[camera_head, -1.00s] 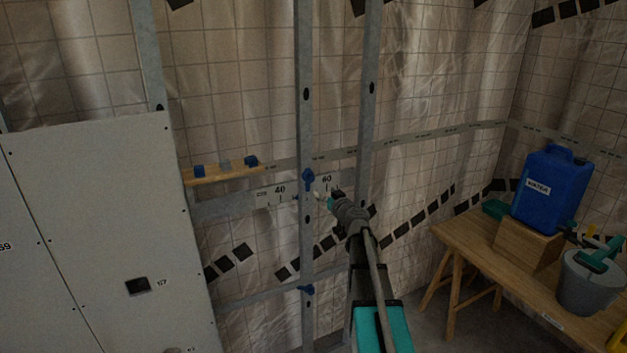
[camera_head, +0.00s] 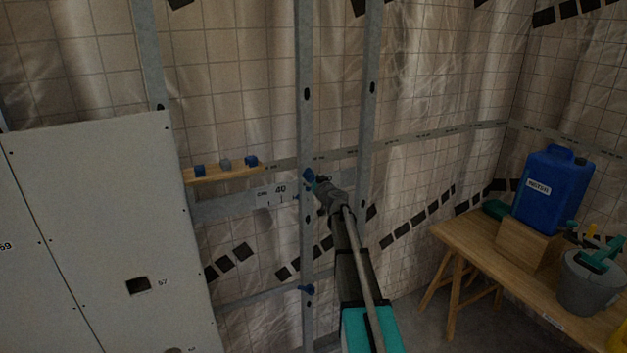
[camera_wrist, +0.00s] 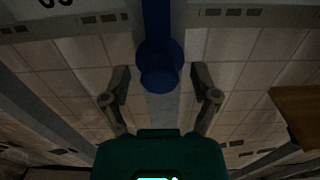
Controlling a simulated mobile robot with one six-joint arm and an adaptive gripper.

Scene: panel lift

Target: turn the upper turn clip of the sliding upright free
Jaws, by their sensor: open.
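The upper turn clip (camera_head: 308,176) is a blue piece on the grey sliding upright (camera_head: 306,120), at the height of the marked scale rail. In the wrist view the blue clip (camera_wrist: 160,68) sits top middle, between my spread fingers. My gripper (camera_wrist: 160,88) is open, one finger on each side of the clip with gaps, not touching it. In the head view my gripper (camera_head: 318,186) is right beside the clip and partly covers it. A lower blue turn clip (camera_head: 306,289) is on the same upright, further down.
A second upright (camera_head: 368,110) stands just right of my arm. The scale rail (camera_head: 270,195) crosses behind. A wooden bench (camera_head: 480,250) with a blue water canister (camera_head: 550,190) is at right.

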